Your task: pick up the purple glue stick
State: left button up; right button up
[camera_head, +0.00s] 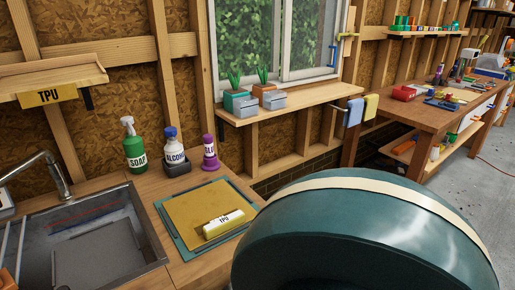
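The purple glue stick (209,154) stands upright at the back of the wooden counter, right of the alcohol bottle. It has a white label and a purple pointed top, and its base rests near the wall. Neither of my grippers shows in the head view.
A green soap spray bottle (134,147) and the alcohol bottle (173,147), in a dark holder, stand left of it. A teal mat (167,225) with a yellowish sheet and TPU-labelled piece lies in front. A sink (130,226) is at left. A large teal rounded shape hides the lower right.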

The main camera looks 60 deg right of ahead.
aim_at(208, 137)
jog(key=z, duration=1.7)
jog(key=l+u, duration=0.15)
jog(key=u, duration=1.25)
jog(key=l+u, duration=0.5)
jog(key=k+l+u, duration=0.2)
jog(key=l+u, duration=0.25)
jog(key=k+l+u, duration=0.25)
jog(key=l, duration=0.2)
jog(key=k+l+u, duration=0.2)
jog(key=l, duration=0.25)
jog(key=k+l, duration=0.9)
jog(key=l+u, duration=0.05)
jog(key=l, duration=0.05)
